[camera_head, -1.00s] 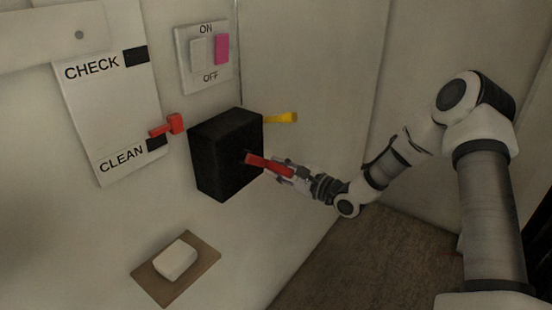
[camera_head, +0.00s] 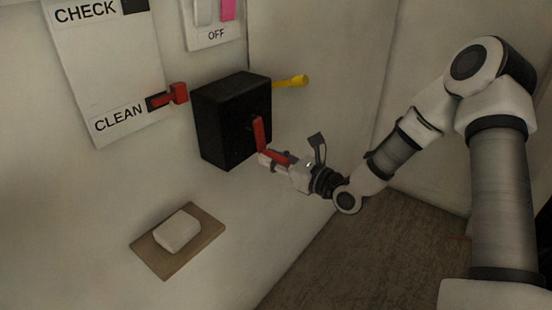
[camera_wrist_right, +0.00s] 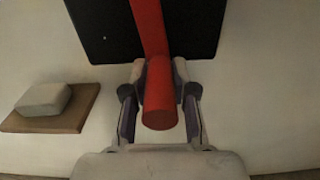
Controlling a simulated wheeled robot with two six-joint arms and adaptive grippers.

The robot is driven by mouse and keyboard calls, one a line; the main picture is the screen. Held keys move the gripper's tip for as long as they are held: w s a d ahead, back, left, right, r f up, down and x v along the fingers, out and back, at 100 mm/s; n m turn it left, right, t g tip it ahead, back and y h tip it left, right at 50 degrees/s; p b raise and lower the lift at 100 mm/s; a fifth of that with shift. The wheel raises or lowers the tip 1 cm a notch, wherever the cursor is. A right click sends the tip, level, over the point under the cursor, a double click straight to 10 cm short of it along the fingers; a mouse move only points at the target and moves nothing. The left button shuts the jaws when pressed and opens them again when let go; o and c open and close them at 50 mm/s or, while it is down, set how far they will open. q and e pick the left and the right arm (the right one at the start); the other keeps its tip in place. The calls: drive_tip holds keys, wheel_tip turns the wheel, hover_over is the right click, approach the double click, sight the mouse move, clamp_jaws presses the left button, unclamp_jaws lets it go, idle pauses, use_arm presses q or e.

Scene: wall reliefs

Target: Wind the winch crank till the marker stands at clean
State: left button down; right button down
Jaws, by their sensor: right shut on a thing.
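The black winch box (camera_head: 225,125) is on the wall, with a red crank (camera_head: 259,134) on its right face. My right gripper (camera_head: 272,160) is shut on the crank's handle; the right wrist view shows the red handle (camera_wrist_right: 158,95) between its fingers (camera_wrist_right: 159,108). The crank arm runs from the box down to the handle. The red marker (camera_head: 178,93) stands at the right edge of the white board (camera_head: 105,75), level with the dark patch beside the CLEAN label (camera_head: 118,118). The CHECK label (camera_head: 86,11) is above. My left gripper is out of view.
A yellow lever (camera_head: 291,82) sticks out behind the box. A switch plate (camera_head: 215,38) with a pink part is above it. A white block (camera_head: 177,231) lies on a brown board (camera_head: 160,262) below. The wall corner is to the right.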

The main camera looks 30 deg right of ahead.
sight(288, 165)
drive_tip(key=shift+s+a+m, duration=0.1)
drive_tip(key=shift+a+m, duration=0.1)
drive_tip(key=shift+m, duration=0.1)
drive_tip(key=c, duration=0.9)
unclamp_jaws()
drive_tip(key=shift+d, duration=0.1)
drive_tip(key=v, duration=0.6)
drive_tip(key=shift+s+d, duration=0.15)
drive_tip(key=shift+d, duration=0.05)
drive_tip(key=shift+s, duration=0.45)
drive_tip(key=shift+f, duration=0.1)
